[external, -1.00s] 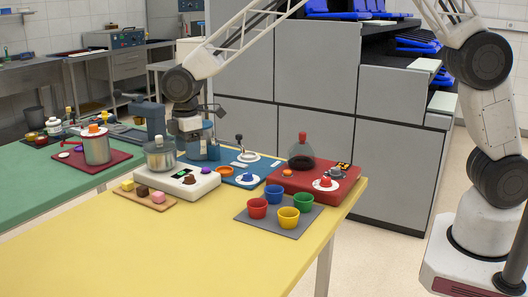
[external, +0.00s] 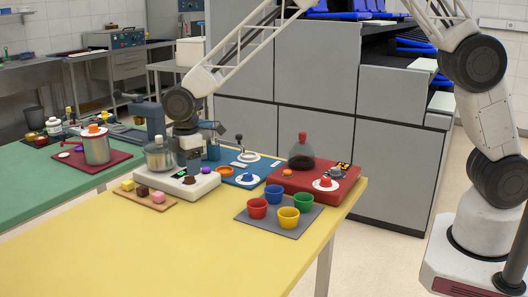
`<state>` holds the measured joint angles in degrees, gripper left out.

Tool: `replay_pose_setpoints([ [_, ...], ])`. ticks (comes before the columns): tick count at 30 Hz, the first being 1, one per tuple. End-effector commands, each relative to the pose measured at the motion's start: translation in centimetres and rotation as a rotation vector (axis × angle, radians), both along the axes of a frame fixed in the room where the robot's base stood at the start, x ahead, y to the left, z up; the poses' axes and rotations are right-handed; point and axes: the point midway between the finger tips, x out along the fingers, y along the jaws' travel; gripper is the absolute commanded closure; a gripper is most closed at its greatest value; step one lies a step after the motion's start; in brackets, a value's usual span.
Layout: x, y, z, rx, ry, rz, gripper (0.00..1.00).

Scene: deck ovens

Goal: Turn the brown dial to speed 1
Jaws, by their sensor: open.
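The brown dial (external: 189,181) sits on top of the white appliance (external: 184,194), in front of its metal pot (external: 159,157). It is small in this view, and its pointer and speed marks cannot be read. My gripper (external: 193,166) points down just above the dial and is open with nothing visible in it. The fingertips are small and dark, so I cannot tell whether they touch the dial or stand around it.
A purple knob (external: 205,170) lies close to the right of my gripper. A blue appliance (external: 262,165) with a lever and a red appliance (external: 335,192) stand further right. A board of small blocks (external: 145,196) is in front. The yellow table's front (external: 170,250) is clear.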

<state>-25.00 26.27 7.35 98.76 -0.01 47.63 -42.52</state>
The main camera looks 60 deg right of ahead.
Motion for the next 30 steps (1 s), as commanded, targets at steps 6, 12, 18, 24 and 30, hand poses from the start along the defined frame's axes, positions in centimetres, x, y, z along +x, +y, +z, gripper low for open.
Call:
replay_pose_setpoints([
  [6,0.0,0.0,-2.3,-0.001,0.0,0.0,0.39],
  [12,0.0,0.0,-3.1,0.0,0.0,0.0,0.39],
  [18,0.0,0.0,-3.1,0.0,0.0,0.0,0.39],
  [24,0.0,0.0,-3.1,0.0,0.0,0.0,0.59],
  [30,0.0,0.0,-3.1,0.0,0.0,0.0,0.88],
])
